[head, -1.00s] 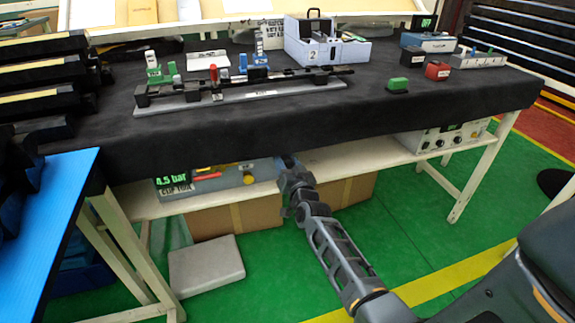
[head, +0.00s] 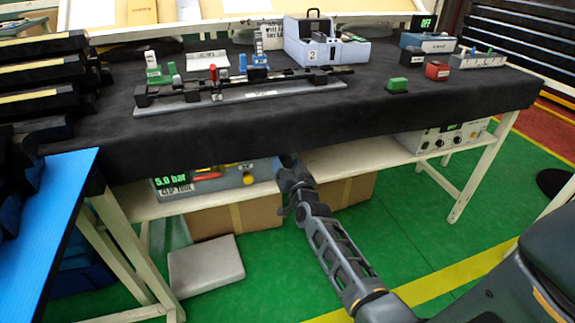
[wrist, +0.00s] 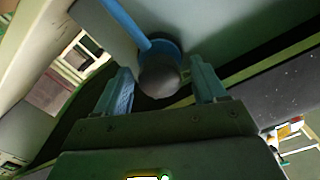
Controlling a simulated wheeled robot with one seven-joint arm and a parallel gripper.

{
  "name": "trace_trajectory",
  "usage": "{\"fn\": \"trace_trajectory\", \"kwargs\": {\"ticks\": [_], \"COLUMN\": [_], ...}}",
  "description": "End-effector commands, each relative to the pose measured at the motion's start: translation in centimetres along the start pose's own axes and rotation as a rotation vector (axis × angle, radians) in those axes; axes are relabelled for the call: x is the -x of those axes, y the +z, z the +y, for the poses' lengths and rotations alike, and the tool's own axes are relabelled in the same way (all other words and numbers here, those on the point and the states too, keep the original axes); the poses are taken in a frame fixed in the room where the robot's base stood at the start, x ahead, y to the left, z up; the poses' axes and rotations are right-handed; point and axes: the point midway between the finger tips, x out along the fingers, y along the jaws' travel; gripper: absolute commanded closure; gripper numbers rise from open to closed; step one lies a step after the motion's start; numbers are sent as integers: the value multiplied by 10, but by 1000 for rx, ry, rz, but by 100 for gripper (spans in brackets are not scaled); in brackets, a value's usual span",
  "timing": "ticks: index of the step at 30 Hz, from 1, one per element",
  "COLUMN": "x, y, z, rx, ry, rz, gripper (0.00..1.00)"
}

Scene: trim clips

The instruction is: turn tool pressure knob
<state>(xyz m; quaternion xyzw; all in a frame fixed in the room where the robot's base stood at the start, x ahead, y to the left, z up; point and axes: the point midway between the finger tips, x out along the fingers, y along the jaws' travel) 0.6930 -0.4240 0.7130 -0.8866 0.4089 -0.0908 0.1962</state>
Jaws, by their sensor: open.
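The blue-grey clip tool unit (head: 215,183) sits on the shelf under the table. Its green display (head: 171,184) reads 5.0 bar. In the wrist view a dark round knob (wrist: 160,76) with a blue ring behind it stands between the two fingers of my gripper (wrist: 163,84). The fingers are open, one on each side of the knob, and a gap shows at least on the right. In the head view my gripper (head: 284,163) is at the right end of the unit, and its fingers are mostly hidden there.
The table's dark cloth edge (head: 330,130) hangs just above my gripper. The white shelf (head: 345,157) runs below the table, with cardboard boxes (head: 245,216) under it. A control box (head: 440,138) stands at the shelf's right.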

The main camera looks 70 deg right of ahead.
Motion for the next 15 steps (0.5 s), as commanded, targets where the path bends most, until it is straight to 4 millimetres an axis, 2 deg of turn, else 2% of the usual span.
{"fn": "trace_trajectory", "kwargs": {"ticks": [5,15], "x": [17,68], "y": [1,1], "z": [0,0], "rx": [0,1], "ry": [1,0], "rz": [-2,-2], "gripper": [29,29]}}
